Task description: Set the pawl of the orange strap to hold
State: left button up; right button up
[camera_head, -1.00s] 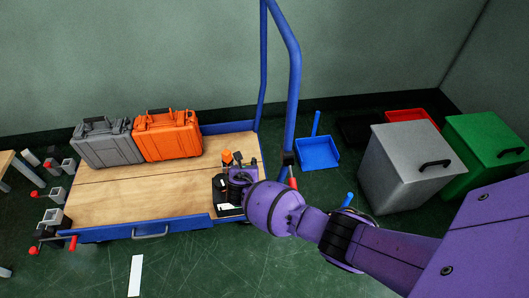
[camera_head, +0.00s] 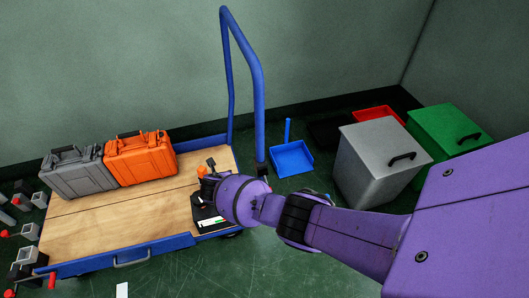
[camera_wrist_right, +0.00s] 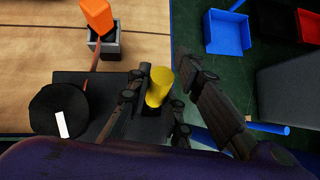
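A black ratchet unit (camera_head: 207,222) sits at the right end of the cart deck; it also shows in the right wrist view (camera_wrist_right: 80,88). It has a black drum (camera_wrist_right: 58,108) with a white mark and a stubby yellow knob (camera_wrist_right: 159,86). I cannot tell how the pawl is set. An orange strap (camera_wrist_right: 86,75) runs beside the drum, below an orange-topped grey block (camera_wrist_right: 97,18). My right gripper (camera_wrist_right: 161,68) is open, one finger on each side of the yellow knob, with gaps showing. In the head view my purple wrist hides most of it. My left gripper is not in view.
A grey case (camera_head: 75,175) and an orange case (camera_head: 140,160) stand on the wooden deck (camera_head: 110,220). The blue handle frame (camera_head: 259,95) rises at the deck's right end. A blue dustpan (camera_head: 291,158), a grey bin (camera_head: 375,165) and a green bin (camera_head: 447,140) stand to the right.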

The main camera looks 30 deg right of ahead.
jog(key=o, duration=0.3)
jog(key=shift+w+r, duration=0.1)
jog(key=shift+w, duration=0.05)
jog(key=shift+a+r, duration=0.1)
jog(key=shift+r, duration=0.05)
jog(key=v, duration=1.1)
jog(key=shift+s+r, duration=0.15)
jog(key=shift+s, duration=0.25)
